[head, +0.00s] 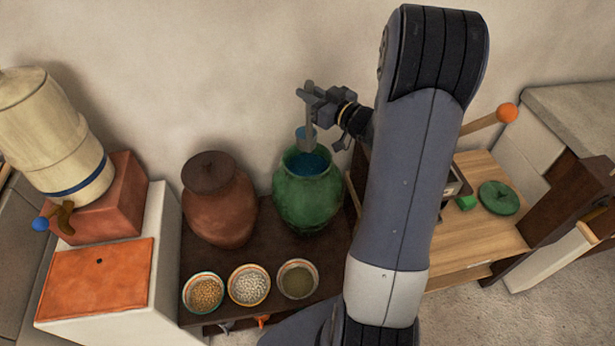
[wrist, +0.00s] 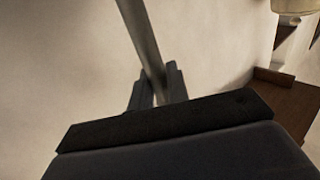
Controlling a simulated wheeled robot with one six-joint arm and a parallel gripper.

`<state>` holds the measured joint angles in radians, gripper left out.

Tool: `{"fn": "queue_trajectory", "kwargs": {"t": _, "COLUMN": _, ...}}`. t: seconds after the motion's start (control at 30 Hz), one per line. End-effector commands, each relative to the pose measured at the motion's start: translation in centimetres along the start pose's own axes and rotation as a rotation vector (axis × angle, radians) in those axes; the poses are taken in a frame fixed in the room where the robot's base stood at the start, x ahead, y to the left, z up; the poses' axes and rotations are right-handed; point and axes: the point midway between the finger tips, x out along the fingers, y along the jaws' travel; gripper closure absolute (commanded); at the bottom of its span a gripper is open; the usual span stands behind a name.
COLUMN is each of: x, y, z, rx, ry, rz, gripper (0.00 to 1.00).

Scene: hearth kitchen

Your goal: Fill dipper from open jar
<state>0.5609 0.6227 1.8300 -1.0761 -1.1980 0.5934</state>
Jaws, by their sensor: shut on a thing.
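The open green jar (head: 308,200) stands on the dark low table, with blue liquid inside its mouth. My gripper (head: 314,96) is above and behind the jar, shut on the grey handle of the dipper (head: 309,138). The dipper hangs roughly upright, its lower end over the jar's mouth; a blue patch shows beside the handle there. I cannot tell whether its lower end touches the liquid. In the wrist view the dipper's handle (wrist: 143,38) runs between the two fingers of my gripper (wrist: 156,85); its cup is out of that view.
A brown lidded jar (head: 218,200) stands left of the green one. Several small bowls, including a white-filled bowl (head: 249,285), line the dark table's (head: 264,238) front. A green lid (head: 498,197) lies on the wooden counter at right. A water dispenser (head: 55,135) stands at far left.

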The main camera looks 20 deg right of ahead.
Motion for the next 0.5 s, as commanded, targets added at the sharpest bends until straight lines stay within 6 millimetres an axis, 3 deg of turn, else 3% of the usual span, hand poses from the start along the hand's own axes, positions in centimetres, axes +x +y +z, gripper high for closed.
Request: {"fn": "queue_trajectory", "kwargs": {"t": 0.5, "x": 0.02, "y": 0.02, "z": -0.21, "rx": 0.016, "ry": -0.023, "rz": 0.0, "gripper": 1.0}}
